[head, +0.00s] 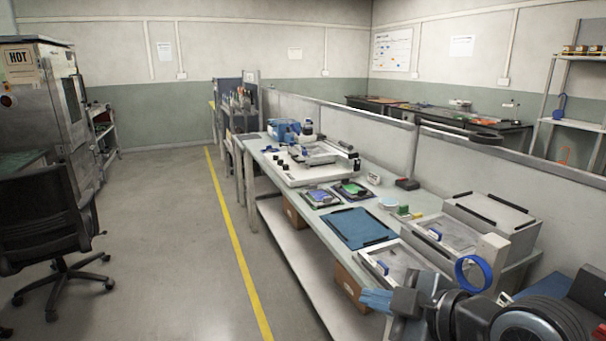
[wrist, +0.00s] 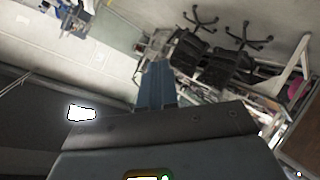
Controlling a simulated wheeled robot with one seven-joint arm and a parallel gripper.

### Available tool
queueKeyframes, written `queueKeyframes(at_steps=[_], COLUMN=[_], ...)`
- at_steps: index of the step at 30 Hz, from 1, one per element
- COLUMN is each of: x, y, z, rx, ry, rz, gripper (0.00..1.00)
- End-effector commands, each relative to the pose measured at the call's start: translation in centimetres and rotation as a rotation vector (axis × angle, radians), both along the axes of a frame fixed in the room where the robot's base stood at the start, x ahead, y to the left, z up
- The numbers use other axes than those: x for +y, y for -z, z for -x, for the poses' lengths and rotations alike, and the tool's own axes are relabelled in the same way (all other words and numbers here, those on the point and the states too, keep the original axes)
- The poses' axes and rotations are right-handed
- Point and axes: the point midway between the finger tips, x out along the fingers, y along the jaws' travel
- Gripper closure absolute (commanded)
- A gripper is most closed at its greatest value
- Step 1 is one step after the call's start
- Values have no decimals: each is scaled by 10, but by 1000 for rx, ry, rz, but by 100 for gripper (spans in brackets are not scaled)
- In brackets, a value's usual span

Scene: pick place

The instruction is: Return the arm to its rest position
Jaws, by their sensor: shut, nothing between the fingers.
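My gripper (head: 376,300) shows at the bottom right of the head view, off the front edge of the workbench (head: 291,225). Its blue fingers point left. In the wrist view the blue fingers (wrist: 157,85) are together, with nothing between them. Part of my folded arm fills the lower right corner of the head view and hides the near end of the bench.
A blue mat (head: 358,228), trays with green boards (head: 352,188) and a white fixture (head: 305,168) lie on the bench. A black office chair (head: 45,225) stands at left. The floor (head: 165,250) between is clear. The wrist view shows chairs (wrist: 190,55) tilted.

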Motion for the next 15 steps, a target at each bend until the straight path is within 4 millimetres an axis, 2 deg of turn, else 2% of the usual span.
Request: queueKeyframes(at_steps=[1,3,8,11,15], x=[16,28,44,49,47], y=[-7,-16,-23,-17,1], z=[1,3,16,32,62], rx=[-15,-33,-45,-33,-8], ry=[34,98,247,344,483], rz=[-90,-208,-454,-587,-737], gripper=[100,100,100,100,100])
